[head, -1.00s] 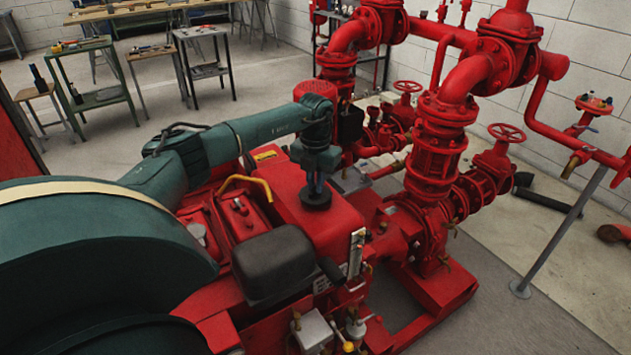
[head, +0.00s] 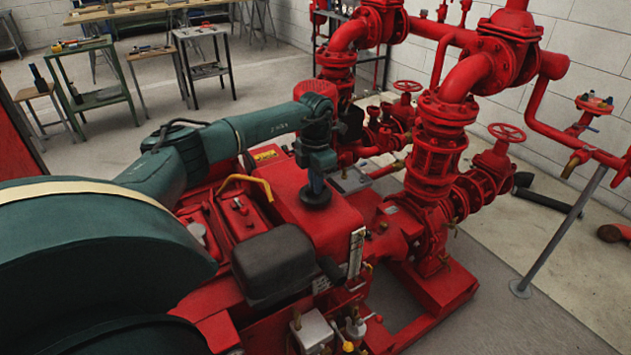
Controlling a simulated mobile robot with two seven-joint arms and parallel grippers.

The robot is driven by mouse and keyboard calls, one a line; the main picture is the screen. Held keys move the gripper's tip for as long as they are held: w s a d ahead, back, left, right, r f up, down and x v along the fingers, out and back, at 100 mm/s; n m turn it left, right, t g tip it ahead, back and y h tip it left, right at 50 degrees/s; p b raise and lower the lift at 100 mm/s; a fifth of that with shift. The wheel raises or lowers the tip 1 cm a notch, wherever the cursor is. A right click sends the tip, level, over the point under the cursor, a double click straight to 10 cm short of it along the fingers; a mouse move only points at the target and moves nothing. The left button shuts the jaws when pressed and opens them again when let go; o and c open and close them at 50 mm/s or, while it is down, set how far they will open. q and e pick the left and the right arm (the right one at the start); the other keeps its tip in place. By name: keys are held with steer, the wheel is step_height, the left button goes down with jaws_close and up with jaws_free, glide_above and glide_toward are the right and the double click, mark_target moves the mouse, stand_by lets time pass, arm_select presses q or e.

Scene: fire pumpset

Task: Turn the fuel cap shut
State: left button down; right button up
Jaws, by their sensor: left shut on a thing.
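My left gripper (head: 316,184) points down over the red fuel tank (head: 290,200) of the pumpset, its arm coming in from the left. It is shut on the round dark fuel cap (head: 316,197), which sits on top of the tank. The wrist hides most of the fingers and the upper part of the cap. I cannot tell how far the cap is turned. My right gripper is not in the head view.
A black box-shaped cover (head: 272,262) and a yellow bent handle (head: 245,186) stand close to the left arm. Red pipes and valves (head: 437,150) rise just right of the gripper. Work tables (head: 85,85) stand far back left, with clear floor before them.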

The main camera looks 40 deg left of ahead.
arm_select(q)
steer(key=shift+r, duration=0.1)
steer(key=c, duration=1.5)
jaws_free()
step_height(320, 180, up, 13)
steer(key=shift+r+b, duration=0.1)
steer(key=shift+b, duration=0.2)
steer(key=shift+d, duration=0.1)
